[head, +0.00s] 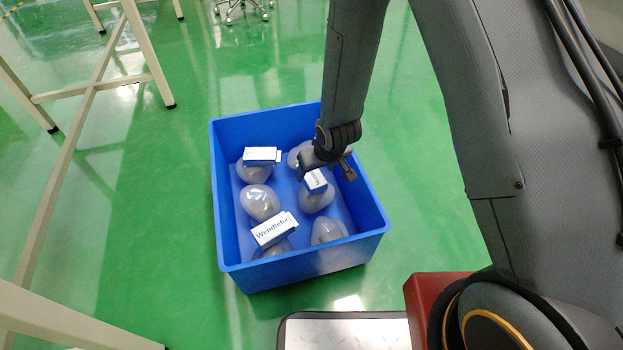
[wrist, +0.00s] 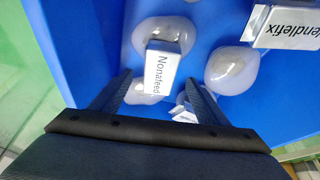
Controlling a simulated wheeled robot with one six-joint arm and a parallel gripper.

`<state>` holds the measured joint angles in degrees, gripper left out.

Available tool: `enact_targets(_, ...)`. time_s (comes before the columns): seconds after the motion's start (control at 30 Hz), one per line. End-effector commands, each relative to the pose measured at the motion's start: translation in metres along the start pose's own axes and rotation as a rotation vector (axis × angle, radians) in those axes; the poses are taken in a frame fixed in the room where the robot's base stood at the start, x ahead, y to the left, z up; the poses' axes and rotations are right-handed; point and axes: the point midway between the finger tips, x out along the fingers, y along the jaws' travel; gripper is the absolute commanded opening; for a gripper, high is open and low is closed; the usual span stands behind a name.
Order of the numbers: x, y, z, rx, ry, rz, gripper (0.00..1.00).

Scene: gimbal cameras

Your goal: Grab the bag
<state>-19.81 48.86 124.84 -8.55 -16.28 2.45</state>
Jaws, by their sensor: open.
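Several pale, translucent, rounded bag-like lumps lie in a blue crate (head: 374,213); one is at the left middle (head: 260,202), another at the lower right (head: 328,230). I cannot tell which one is the bag meant. My gripper (head: 326,172) is over the right part of the crate, open, with nothing held. In the wrist view, a white box labelled Nonafeed (wrist: 160,68) shows between and beyond the open fingers (wrist: 160,84). It rests on or against a pale lump (wrist: 166,34). My gripper and arm partly hide the upper right lump (head: 296,157).
A white box marked Wendlefix (head: 273,230) and another white-and-blue box (head: 262,156) lie on lumps in the crate. The crate's walls surround the items. Pale table legs (head: 148,48) stand at the left. Green floor (head: 150,210) is clear left of the crate.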

Motion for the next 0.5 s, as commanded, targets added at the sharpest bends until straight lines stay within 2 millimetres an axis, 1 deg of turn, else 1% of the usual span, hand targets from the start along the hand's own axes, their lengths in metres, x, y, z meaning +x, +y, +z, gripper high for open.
enact_targets(0.17,0.014,0.000,-0.001,0.000,0.000,0.000,0.69)
enact_targets(0.4,0.043,0.000,-0.002,0.000,-0.001,0.000,0.69)
enact_targets(0.5,0.050,0.000,-0.003,0.000,-0.001,0.000,0.69)
